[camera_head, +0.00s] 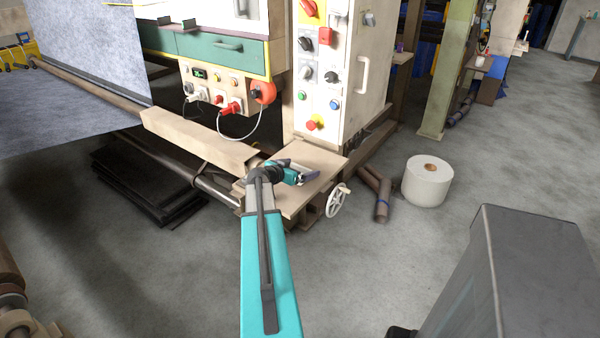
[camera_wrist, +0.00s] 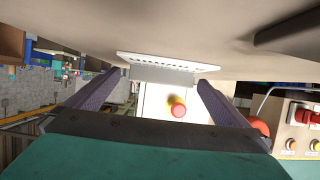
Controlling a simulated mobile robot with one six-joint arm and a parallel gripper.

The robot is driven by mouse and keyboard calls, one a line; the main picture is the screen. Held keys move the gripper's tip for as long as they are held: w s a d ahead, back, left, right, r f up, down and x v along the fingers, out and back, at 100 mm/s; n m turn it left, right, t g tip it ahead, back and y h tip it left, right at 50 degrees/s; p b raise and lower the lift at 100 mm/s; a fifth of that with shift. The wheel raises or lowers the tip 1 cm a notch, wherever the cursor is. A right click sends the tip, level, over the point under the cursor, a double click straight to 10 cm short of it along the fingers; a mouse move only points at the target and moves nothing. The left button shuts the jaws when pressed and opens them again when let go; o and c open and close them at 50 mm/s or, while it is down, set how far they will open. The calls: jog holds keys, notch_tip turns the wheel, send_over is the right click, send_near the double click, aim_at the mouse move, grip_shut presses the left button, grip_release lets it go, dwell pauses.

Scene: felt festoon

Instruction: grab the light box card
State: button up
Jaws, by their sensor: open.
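My gripper (camera_head: 312,176) is at the end of the teal arm, above the beige ledge at the foot of the control cabinet in the head view. In the wrist view my gripper (camera_wrist: 161,84) is open, its two dark fingers spread apart. A pale flat piece with rows of small dark marks (camera_wrist: 168,64) lies across the space just beyond the fingertips. It looks like a card, but I cannot tell for sure that it is the light box card. I see no contact with either finger. No card can be made out in the head view.
The beige control cabinet (camera_head: 345,75) with knobs and buttons stands behind my gripper. A red button (camera_wrist: 177,108) shows between the fingers. A beige beam (camera_head: 195,138) runs left of the ledge (camera_head: 300,196). A handwheel (camera_head: 336,201) and white roll (camera_head: 427,182) are at right.

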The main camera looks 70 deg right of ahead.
jog(key=c, duration=1.1)
jog(key=shift+r, duration=0.2)
jog(key=shift+r+b, duration=0.55)
jog(key=shift+r, duration=0.7)
jog(key=shift+a+r, duration=0.15)
jog(key=shift+r, duration=0.2)
jog(key=a+b, duration=0.1)
jog(key=a, duration=0.3)
jog(key=s+a+b, duration=0.1)
jog(key=a, duration=0.4)
jog(key=a+r+b, duration=0.1)
jog(key=a, duration=0.3)
jog(key=shift+s+a, duration=0.15)
jog(key=shift+s, duration=0.2)
jog(key=shift+r+p, duration=0.3)
jog(key=shift+p, duration=0.7)
jog(key=shift+a+p, duration=0.2)
jog(key=shift+p, duration=1)
jog(key=a+p, duration=0.1)
jog(key=p, duration=0.4)
jog(key=shift+a+r+p, duration=0.1)
jog(key=shift+a+p, duration=0.05)
jog(key=shift+p, duration=0.25)
